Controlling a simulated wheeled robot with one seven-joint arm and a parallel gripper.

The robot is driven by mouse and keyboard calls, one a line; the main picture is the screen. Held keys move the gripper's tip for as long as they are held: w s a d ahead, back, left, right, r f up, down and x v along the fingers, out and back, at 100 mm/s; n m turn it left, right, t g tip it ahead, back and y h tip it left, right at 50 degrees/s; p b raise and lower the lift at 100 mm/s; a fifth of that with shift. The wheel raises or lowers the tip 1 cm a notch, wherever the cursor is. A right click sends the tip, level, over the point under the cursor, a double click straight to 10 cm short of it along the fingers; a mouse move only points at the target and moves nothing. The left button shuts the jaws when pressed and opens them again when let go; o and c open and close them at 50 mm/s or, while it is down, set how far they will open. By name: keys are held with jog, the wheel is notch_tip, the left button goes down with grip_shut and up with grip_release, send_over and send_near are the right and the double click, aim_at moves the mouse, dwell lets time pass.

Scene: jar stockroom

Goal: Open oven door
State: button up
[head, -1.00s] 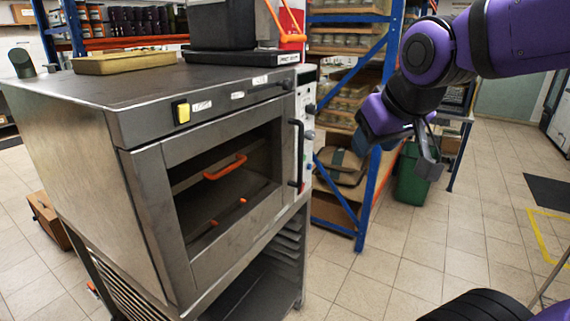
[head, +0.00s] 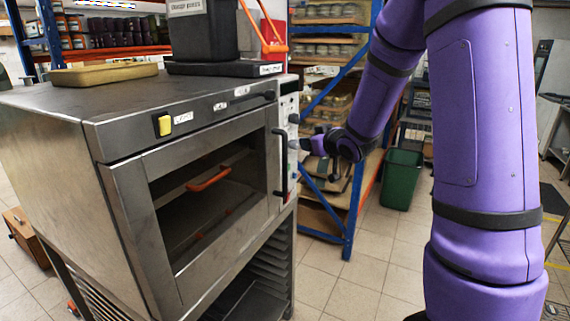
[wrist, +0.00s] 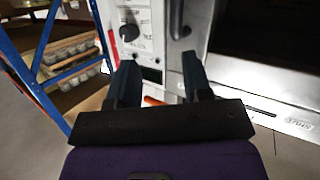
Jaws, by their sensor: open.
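The steel oven (head: 125,190) stands at the left of the head view with its door (head: 130,215) shut. The door has a dark window and a dark upright handle (head: 280,163) at its right edge. My gripper (head: 299,145) is just right of the handle, in front of the control panel; its fingers are small and partly unclear there. In the wrist view my gripper (wrist: 160,73) is open and empty, fingers toward the oven front. The handle (wrist: 177,18) shows beyond the fingertips, near the right finger, and is not between them. A panel knob (wrist: 129,32) lies beyond the left finger.
A yellow tray (head: 103,74) and a black bin (head: 202,35) sit on top of the oven. A blue-framed shelf rack (head: 350,205) stands behind my gripper. A green bin (head: 402,180) is on the floor. Open tiled floor lies in front of the oven's right side.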

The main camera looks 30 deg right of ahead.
notch_tip(320, 180, down, 11)
jog(key=w+d+n+t+y, duration=0.1)
jog(key=w+n+t+y, duration=0.1)
jog(key=y, duration=0.4)
jog(key=x, duration=1)
jog(key=shift+a, duration=0.3)
jog(key=shift+f, duration=0.1)
jog(key=shift+c, duration=0.3)
grip_shut()
